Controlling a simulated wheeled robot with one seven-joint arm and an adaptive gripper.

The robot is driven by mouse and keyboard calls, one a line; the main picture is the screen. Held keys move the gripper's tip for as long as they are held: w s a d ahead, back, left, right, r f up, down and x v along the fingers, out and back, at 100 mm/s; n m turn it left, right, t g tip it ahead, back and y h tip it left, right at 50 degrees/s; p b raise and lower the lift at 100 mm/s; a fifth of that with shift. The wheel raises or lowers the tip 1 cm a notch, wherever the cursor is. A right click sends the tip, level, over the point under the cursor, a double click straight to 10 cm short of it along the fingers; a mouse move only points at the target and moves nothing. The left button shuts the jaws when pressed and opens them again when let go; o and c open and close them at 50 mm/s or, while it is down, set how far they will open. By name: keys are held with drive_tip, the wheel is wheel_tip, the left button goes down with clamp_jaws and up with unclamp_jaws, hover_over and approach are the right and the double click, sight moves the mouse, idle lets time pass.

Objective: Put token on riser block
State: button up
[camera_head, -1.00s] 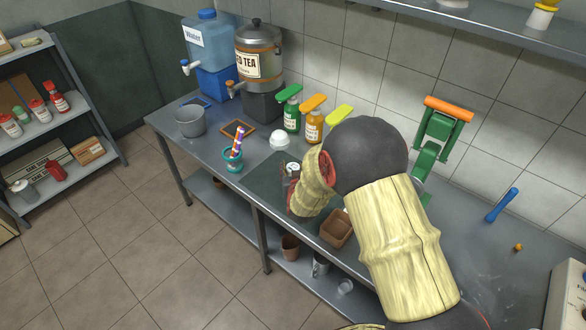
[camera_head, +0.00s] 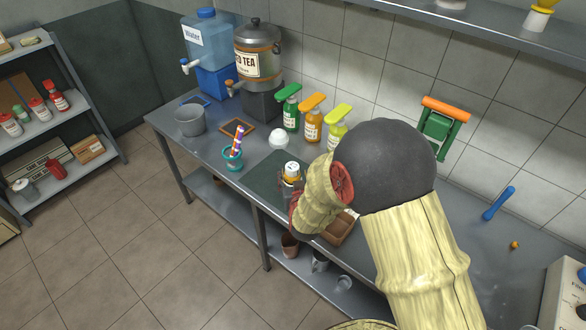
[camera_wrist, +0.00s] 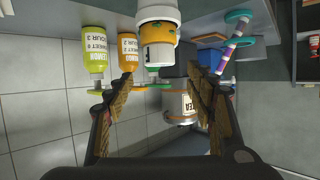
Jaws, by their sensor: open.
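My gripper (camera_head: 290,186) is low over the dark mat (camera_head: 262,172) on the counter, beside a small jar (camera_head: 292,171) with a white top and an orange band. In the wrist view my gripper (camera_wrist: 157,88) has its two fingers spread apart, with nothing held between them. That view is inverted, and the jar (camera_wrist: 158,34) shows ahead, near the top middle. I cannot make out a token or a riser block with certainty. My arm hides part of the counter.
Pump bottles (camera_head: 313,126) stand along the wall behind the mat. A cup with striped sticks (camera_head: 232,158), a white bowl (camera_head: 279,139) and a metal pot (camera_head: 190,120) are to the left. A brown tray (camera_head: 338,228) is near the front edge. A small orange piece (camera_head: 515,245) lies far right.

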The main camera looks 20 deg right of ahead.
drive_tip(key=s+a+r+n+g+y, duration=0.1)
drive_tip(key=s+r+g, duration=0.1)
drive_tip(key=s+r, duration=0.5)
drive_tip(key=s+a+r+g+y, duration=0.1)
drive_tip(key=s+a+r+y, duration=0.1)
drive_tip(key=s+r, duration=0.5)
drive_tip(key=s+d+r+g, duration=0.1)
drive_tip(key=s+r, duration=0.2)
drive_tip(key=s, duration=0.3)
drive_tip(key=s+d+r+g, duration=0.1)
drive_tip(key=s+r+g, duration=0.1)
drive_tip(key=s, duration=0.5)
drive_tip(key=s+d+r+g+h, duration=0.1)
drive_tip(key=s+d+r, duration=0.1)
drive_tip(key=s+r, duration=0.2)
drive_tip(key=s, duration=0.2)
drive_tip(key=shift+s+r+n+g, duration=0.15)
drive_tip(key=shift+s+n+g, duration=0.15)
drive_tip(key=shift+s+n, duration=0.1)
drive_tip(key=shift+d, duration=0.1)
drive_tip(key=shift+c, duration=1.2)
